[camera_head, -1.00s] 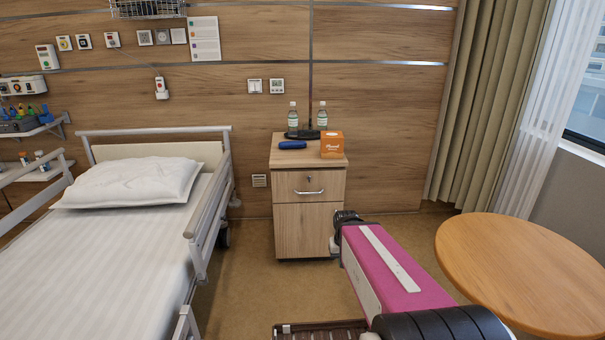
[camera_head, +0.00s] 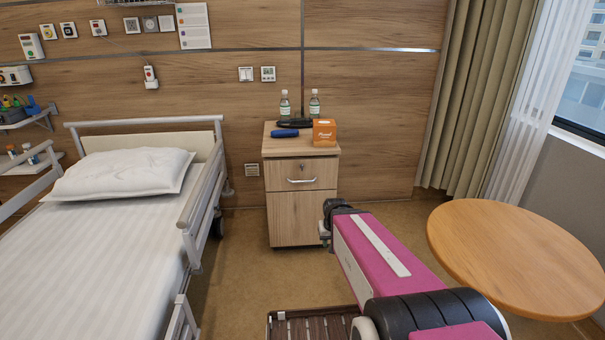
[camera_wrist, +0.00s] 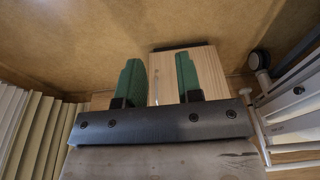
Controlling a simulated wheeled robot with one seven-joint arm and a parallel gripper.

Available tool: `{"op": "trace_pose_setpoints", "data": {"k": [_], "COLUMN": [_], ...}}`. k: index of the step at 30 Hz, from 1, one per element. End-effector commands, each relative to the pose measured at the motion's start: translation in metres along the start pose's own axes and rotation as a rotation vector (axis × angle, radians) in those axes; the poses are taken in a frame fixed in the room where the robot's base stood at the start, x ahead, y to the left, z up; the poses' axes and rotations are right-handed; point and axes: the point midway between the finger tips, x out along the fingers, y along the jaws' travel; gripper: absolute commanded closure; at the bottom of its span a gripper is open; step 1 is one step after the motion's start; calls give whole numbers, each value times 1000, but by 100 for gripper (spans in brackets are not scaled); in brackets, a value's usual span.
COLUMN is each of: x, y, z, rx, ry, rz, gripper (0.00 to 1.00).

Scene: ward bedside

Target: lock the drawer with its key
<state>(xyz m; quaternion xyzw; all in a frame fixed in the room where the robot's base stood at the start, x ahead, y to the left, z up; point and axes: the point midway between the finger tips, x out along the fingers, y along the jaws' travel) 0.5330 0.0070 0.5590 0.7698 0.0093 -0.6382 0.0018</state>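The drawer (camera_head: 284,181) is the upper front of a light wood bedside cabinet, with a silver bar handle (camera_head: 302,181). It looks closed. A small dark lock (camera_head: 301,167) sits above the handle; it is too small to tell whether a key is in it. My gripper (camera_wrist: 160,84) shows two green fingers spread apart with nothing held between them. In the wrist view the cabinet (camera_wrist: 212,75) stands beyond the fingers. In the head view my arm's dark end is in front of the cabinet's lower right side, and the fingertips are not clear there.
On the cabinet top are an orange box (camera_head: 324,132), a blue object (camera_head: 285,134) and two bottles (camera_head: 285,104). A bed (camera_head: 120,240) stands on the left and a round wooden table (camera_head: 515,255) on the right. Floor is open between bed and cabinet.

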Motion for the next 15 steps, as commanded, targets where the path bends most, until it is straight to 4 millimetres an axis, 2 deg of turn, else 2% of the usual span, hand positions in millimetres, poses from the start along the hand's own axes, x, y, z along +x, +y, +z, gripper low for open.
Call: {"op": "trace_pose_setpoints", "data": {"k": [1,6,15], "x": [12,38,60], "y": [-3,-12,-33], "z": [-25,-100,-227], "rx": [-5,-21,-37], "ry": [64,326,842], "rz": [-4,-14,-22], "gripper": [67,67,67]}}
